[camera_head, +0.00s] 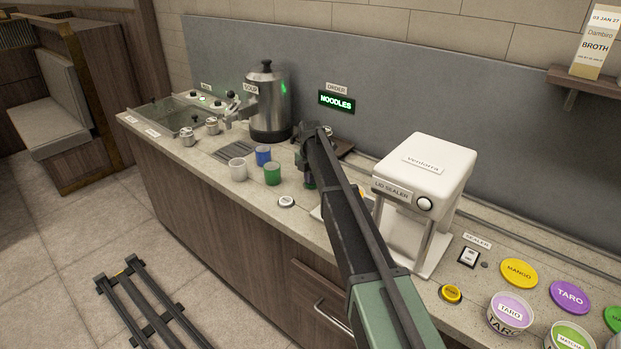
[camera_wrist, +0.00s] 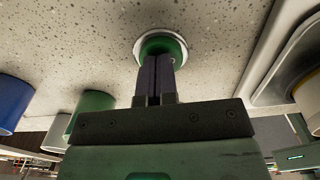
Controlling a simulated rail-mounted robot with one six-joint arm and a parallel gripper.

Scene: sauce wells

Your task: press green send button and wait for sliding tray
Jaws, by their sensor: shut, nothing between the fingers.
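The green button (camera_wrist: 163,46) sits in a pale round ring on the speckled counter, at the top middle of the wrist view. My gripper (camera_wrist: 159,72) is shut and empty, with its fingertips right at the button. They cover part of it, and I cannot tell whether it is pressed down. In the head view my gripper (camera_head: 310,182) points down at the counter just right of the green cup, and my arm hides much of that spot. I cannot make out the sliding tray for sure; a pale-rimmed tray-like thing (camera_wrist: 268,75) shows at the right of the wrist view.
A green cup (camera_head: 272,174), a blue cup (camera_head: 263,155) and a white cup (camera_head: 237,170) stand left of my gripper. A steel soup pot (camera_head: 268,105) is behind them. The order sign (camera_head: 336,102) reads NOODLES. A white lid sealer (camera_head: 425,170) stands right of my arm.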

